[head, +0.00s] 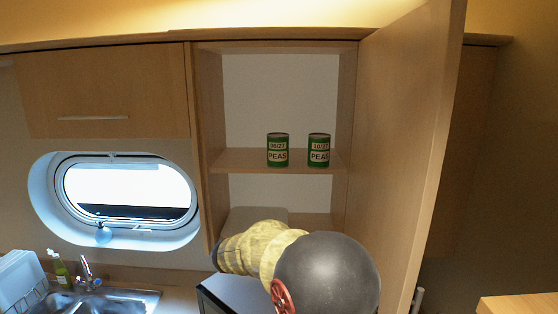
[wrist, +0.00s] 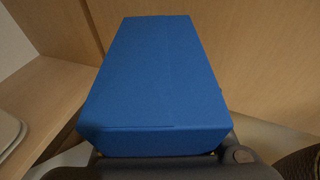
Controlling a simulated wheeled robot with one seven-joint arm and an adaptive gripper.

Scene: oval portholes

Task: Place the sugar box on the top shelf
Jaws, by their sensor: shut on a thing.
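A blue box, which I take as the sugar box (wrist: 160,80), fills the middle of the wrist view. My gripper (wrist: 165,158) is shut on its near end, at the bottom of that view. Wooden panels stand close behind and to the right of the box. In the head view my arm hides the gripper and the box. The open cupboard's upper shelf (head: 240,161) is above my arm in the picture. It holds two green pea cans, a left one (head: 278,150) and a right one (head: 319,150), upright and apart.
The cupboard door (head: 405,150) stands open on the right. The upper shelf is bare left of the cans. A pale rounded object (head: 258,215) sits in the lower compartment, partly hidden by my arm. A sink (head: 110,300) and a bottle (head: 61,270) are at lower left.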

